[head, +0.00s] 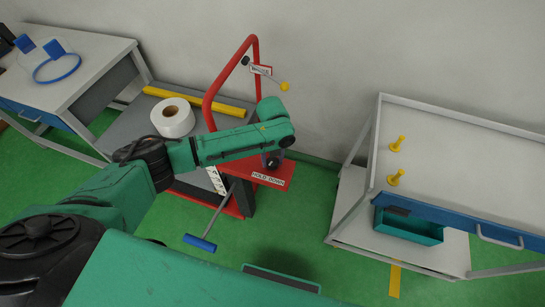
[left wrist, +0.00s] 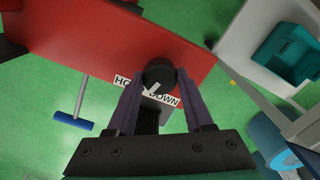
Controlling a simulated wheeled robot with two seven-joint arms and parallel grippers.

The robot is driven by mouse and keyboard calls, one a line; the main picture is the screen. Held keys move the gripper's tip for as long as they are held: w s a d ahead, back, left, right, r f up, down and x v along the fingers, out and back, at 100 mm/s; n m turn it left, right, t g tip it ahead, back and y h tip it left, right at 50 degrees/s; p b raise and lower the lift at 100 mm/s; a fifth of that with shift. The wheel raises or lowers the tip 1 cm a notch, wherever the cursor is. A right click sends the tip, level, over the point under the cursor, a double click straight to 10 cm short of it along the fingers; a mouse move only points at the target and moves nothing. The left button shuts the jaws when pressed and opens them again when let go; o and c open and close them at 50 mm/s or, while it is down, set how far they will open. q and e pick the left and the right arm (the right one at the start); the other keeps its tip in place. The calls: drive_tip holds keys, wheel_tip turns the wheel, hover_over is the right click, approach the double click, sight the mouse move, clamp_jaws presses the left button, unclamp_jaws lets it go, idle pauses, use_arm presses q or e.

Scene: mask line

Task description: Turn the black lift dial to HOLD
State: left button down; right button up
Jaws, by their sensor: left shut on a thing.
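The black lift dial (left wrist: 158,74) is a round knob on a red panel (left wrist: 110,38). A label (head: 268,178) on the panel reads HOLD DOWN in the head view. In the left wrist view the dial and its short white mark (left wrist: 154,88) cover part of the label; the mark points down toward it. My left gripper (head: 271,161) is at the panel; its purple fingers (left wrist: 160,80) are on both sides of the dial, shut on it. In the head view my gripper hides most of the dial. My right gripper is in neither view.
The panel belongs to a cart with a red rail (head: 207,93), carrying a white roll (head: 172,117) and a yellow tube (head: 190,99). A blue-handled T-bar (head: 200,243) sticks out low. A white trolley (head: 450,150) stands right, a bench (head: 90,62) left. Green floor lies between.

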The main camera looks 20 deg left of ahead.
sight(273, 161)
use_arm(q)
drive_tip(key=m, duration=0.6)
drive_tip(key=shift+w+r, duration=0.15)
idle(0.3)
drive_tip(key=shift+c, duration=1.5)
unclamp_jaws()
wheel_tip(273, 161, up, 14)
drive_tip(key=b, duration=0.1)
drive_tip(key=shift+r, duration=0.25)
drive_tip(key=shift+s+f, duration=0.1)
drive_tip(key=shift+s, duration=0.1)
